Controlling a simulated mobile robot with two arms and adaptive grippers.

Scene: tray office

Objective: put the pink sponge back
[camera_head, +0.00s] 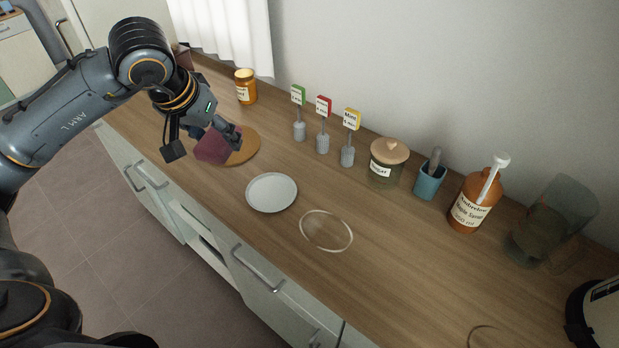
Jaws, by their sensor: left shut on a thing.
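The pink sponge (210,149) is a dark pink block over the left part of a round wooden board (244,149) on the counter. My left gripper (204,140) comes in from the left and is shut on the sponge. The sponge is tilted in its fingers and partly hidden by them. I cannot tell whether its underside touches the board or hangs just above it. My right gripper is not in view.
A white plate (272,192) and a thin pale ring (327,231) lie right of the board. Along the wall stand an orange jar (246,87), several label holders, a lidded jar (386,167), a blue cup (429,184), a pump bottle (470,206) and a glass pitcher (541,232).

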